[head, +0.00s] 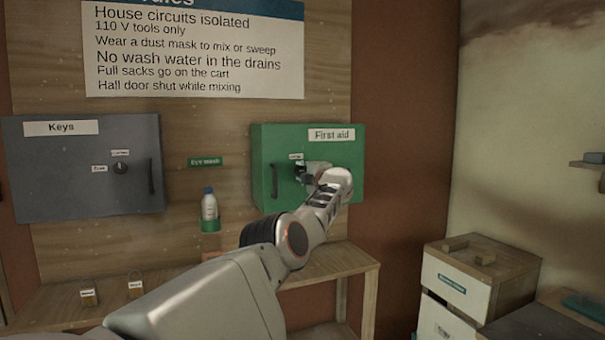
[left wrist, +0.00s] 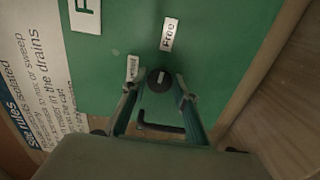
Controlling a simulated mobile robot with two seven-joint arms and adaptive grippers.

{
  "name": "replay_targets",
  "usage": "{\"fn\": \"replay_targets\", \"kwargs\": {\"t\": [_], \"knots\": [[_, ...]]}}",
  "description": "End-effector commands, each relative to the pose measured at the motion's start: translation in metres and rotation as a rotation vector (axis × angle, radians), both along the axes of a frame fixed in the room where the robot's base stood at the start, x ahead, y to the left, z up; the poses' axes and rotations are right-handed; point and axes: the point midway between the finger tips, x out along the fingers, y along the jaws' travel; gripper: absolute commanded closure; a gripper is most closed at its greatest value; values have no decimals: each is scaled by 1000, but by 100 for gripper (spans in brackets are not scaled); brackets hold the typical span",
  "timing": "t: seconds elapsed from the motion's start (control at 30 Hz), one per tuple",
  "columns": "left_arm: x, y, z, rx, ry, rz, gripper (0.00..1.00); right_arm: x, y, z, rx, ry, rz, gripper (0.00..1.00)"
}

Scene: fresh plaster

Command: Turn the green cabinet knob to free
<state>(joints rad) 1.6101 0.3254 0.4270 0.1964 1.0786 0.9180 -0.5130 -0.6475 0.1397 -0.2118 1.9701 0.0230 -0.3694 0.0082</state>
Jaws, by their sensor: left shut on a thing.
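The green cabinet (head: 262,150), labelled First aid, hangs on the wooden wall with its door shut. Its small dark round knob (left wrist: 158,80) shows between my left fingertips in the left wrist view. A Free label (left wrist: 169,35) and a second label (left wrist: 132,68), which seems to read Locked, are beside the knob. A pale mark shows on the knob, but I cannot tell for sure which label it points at. My left gripper (head: 305,171) is shut on the knob and mostly hides it in the head view. My right gripper is not in view.
The cabinet's dark handle (head: 273,181) is left of the gripper. A grey Keys cabinet (head: 80,190) with its own knob hangs at left. An eye wash bottle (head: 209,208) stands between them. A wooden bench (head: 340,262) is below; white boxes (head: 455,288) stand at right.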

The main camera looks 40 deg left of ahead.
Motion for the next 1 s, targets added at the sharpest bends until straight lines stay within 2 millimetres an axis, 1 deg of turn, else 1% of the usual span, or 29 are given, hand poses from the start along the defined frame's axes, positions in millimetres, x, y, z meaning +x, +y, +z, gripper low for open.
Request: {"fn": "replay_targets", "kwargs": {"t": [0.33, 0.37, 0.4, 0.77, 1.0], "knots": [[0, 1, 1, 6, 7, 1, 100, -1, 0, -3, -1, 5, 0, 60], [0, 1, 1, 6, 7, 1, 64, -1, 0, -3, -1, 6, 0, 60], [0, 1, 1, 6, 6, 1, 56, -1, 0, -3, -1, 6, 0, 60], [0, 0, 0, 4, 4, 0, 56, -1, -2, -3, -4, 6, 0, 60], [3, -9, 3, 7, 0, -4, 56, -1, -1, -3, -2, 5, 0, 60]]}}
